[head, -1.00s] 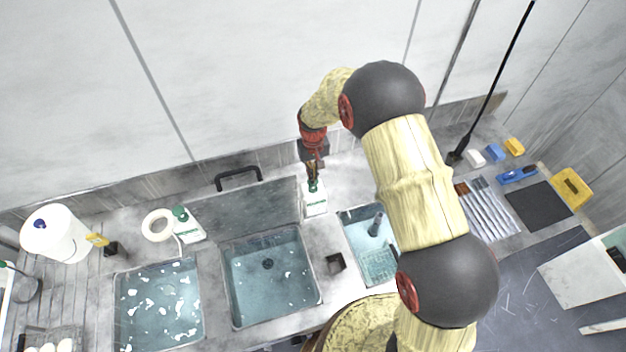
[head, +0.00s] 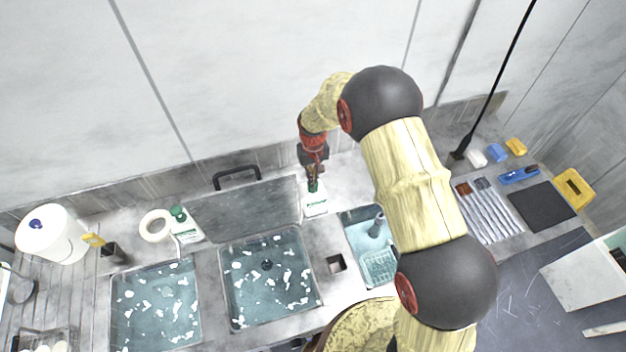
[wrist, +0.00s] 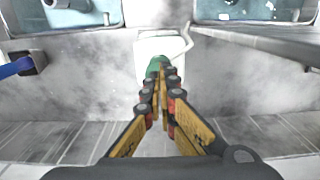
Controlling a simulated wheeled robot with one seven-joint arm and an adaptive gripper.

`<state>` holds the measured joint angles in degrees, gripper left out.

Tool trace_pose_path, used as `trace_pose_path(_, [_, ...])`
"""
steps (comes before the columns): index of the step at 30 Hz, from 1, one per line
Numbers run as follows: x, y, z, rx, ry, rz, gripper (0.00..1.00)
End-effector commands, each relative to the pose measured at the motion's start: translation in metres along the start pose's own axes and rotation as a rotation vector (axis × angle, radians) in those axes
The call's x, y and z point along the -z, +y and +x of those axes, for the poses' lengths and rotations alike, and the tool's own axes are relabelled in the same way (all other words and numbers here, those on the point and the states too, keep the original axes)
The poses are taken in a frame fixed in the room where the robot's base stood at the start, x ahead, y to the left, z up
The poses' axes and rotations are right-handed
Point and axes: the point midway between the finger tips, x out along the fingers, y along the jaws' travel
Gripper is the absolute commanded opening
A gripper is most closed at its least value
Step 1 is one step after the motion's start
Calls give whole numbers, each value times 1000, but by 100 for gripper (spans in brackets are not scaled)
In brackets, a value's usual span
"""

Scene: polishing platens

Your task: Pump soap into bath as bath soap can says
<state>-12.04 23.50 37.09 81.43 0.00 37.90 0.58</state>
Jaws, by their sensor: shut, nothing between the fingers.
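My gripper (head: 313,174) is shut and points down onto the green pump head of a white soap can (head: 315,205) behind the baths. In the wrist view the closed fingertips (wrist: 163,76) meet or overlap the green pump top of the can (wrist: 160,45); nothing is held between them. The can's pale spout reaches toward the middle bath (head: 225,290), whose water carries many white patches. A second white can with a green top (head: 187,225) stands behind the left bath (head: 113,300), which also has white patches. The labels are too small to read.
A smaller right bath (head: 347,222) holds a basket and a dark upright part. A white tape ring (head: 143,225) and a white drum (head: 45,235) are at left. The wall is close behind.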

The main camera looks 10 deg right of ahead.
Motion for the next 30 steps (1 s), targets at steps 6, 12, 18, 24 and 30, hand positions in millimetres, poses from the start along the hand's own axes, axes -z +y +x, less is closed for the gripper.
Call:
trace_pose_path(6, [-1, 0, 2, 0, -3, 0, 0])
trace_pose_path(12, [-1, 0, -5, 0, -3, 0, 0])
trace_pose_path(18, [-1, 0, -19, 0, -2, 0, 0])
trace_pose_path(24, [-1, 0, -31, 0, -2, 0, 0])
trace_pose_path(30, [-1, 0, -33, 0, -2, 0, 0])
